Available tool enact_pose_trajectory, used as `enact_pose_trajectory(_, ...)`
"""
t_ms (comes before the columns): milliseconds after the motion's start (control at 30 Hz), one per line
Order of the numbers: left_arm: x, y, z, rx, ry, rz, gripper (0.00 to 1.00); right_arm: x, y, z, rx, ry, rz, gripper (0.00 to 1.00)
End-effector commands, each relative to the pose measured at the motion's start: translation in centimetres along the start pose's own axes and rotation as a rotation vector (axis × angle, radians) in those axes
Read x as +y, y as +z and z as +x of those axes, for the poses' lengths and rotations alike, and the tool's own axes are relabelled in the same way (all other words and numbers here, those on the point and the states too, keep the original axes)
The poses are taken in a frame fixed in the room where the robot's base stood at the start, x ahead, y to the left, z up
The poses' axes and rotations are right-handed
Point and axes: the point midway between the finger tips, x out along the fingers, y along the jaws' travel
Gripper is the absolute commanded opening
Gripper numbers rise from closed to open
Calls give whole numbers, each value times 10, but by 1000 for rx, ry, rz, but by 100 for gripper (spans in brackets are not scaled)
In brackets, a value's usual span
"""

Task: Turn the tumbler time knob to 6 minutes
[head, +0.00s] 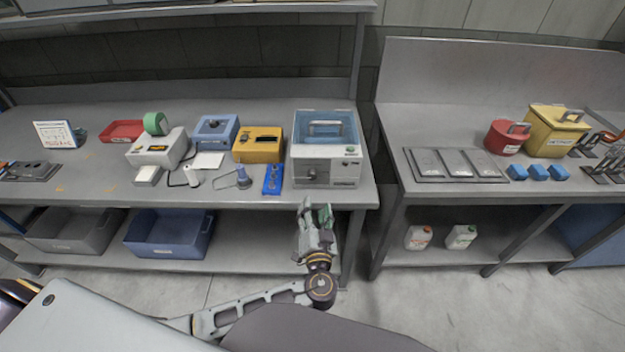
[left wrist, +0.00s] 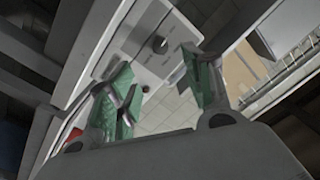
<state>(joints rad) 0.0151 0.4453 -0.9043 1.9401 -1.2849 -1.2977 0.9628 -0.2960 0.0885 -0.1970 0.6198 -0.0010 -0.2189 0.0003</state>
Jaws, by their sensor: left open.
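The tumbler (head: 325,128) is a grey box with a see-through blue lid and a handle, at the right end of the left bench. Its time knob (head: 311,173) is small and dark on the front face; it shows larger in the left wrist view (left wrist: 159,44), but its pointer and the scale marks are too small to read. My left gripper (head: 316,213) is in front of and below the bench edge, apart from the tumbler. Its green-padded fingers (left wrist: 160,82) are spread and empty, with the knob beyond the gap between them. My right gripper is not in view.
Left of the tumbler are a blue strip tool (head: 272,179), a yellow box (head: 258,146) and a blue box (head: 215,133). Blue (head: 169,236) and grey bins sit on the shelf below. A second bench (head: 440,203) stands to the right across a gap.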

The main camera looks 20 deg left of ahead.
Motion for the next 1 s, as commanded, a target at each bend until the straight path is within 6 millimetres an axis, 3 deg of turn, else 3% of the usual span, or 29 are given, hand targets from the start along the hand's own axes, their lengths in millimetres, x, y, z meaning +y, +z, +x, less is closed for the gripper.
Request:
enact_pose_trajectory(367, -1, -1, 42, 0, -2, 2, 51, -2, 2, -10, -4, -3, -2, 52)
enact_pose_trajectory(700, -1, -1, 80, 0, -2, 1, 51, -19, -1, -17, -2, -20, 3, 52)
enact_pose_trajectory(1000, -1, 0, 111, -1, -1, 2, 51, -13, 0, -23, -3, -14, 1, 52)
